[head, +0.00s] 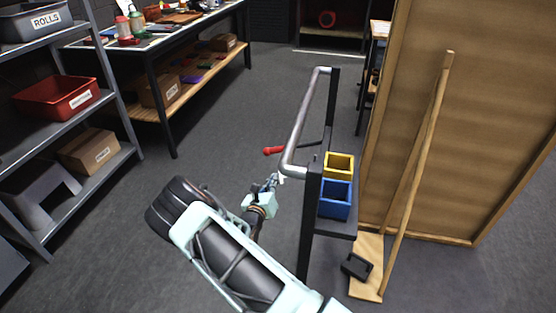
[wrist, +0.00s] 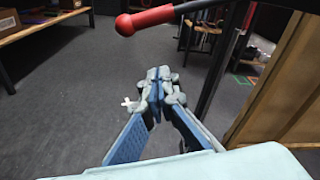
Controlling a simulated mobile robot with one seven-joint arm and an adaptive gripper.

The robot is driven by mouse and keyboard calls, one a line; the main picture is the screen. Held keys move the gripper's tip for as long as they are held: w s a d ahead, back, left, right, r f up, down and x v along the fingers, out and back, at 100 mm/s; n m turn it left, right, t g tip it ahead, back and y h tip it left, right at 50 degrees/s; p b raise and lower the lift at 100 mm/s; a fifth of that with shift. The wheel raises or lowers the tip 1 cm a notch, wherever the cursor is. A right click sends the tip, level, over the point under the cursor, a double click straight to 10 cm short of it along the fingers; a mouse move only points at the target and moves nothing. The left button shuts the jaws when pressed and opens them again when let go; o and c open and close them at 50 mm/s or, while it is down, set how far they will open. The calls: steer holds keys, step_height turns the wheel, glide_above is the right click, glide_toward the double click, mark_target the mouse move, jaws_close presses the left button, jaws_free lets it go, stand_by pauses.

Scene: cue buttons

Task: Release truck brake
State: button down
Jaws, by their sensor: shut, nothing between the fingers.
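The truck (head: 308,125) stands right of centre in the head view, with a bent grey metal push handle and dark posts. A red-gripped lever (head: 273,150) sticks out to the left from it. In the wrist view the red lever grip (wrist: 145,20) crosses the top, on a thin dark rod. My gripper (head: 277,179) is just below the red grip in the head view, apart from it in the picture. In the wrist view my gripper (wrist: 156,75) has its fingertips together, with nothing between them, below the lever.
Blue (head: 335,201) and yellow (head: 340,164) bins sit on the truck's side. A large wooden panel (head: 470,120) with a leaning plank stands at right. A shelf rack (head: 62,175) and a workbench (head: 150,42) stand at left. The grey floor between is clear.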

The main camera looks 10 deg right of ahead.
steer(key=b+x, duration=0.3)
steer(key=x, duration=0.7)
steer(key=shift+s+a+r, duration=0.1)
steer(key=shift+a+r, duration=0.2)
steer(key=shift+r, duration=0.3)
steer(key=shift+w+a+r, duration=0.1)
steer(key=shift+a+r, duration=0.15)
steer(key=shift+r, duration=0.35)
steer(key=shift+s+a+r, duration=0.1)
steer(key=shift+a+r, duration=0.2)
steer(key=shift+r, duration=0.3)
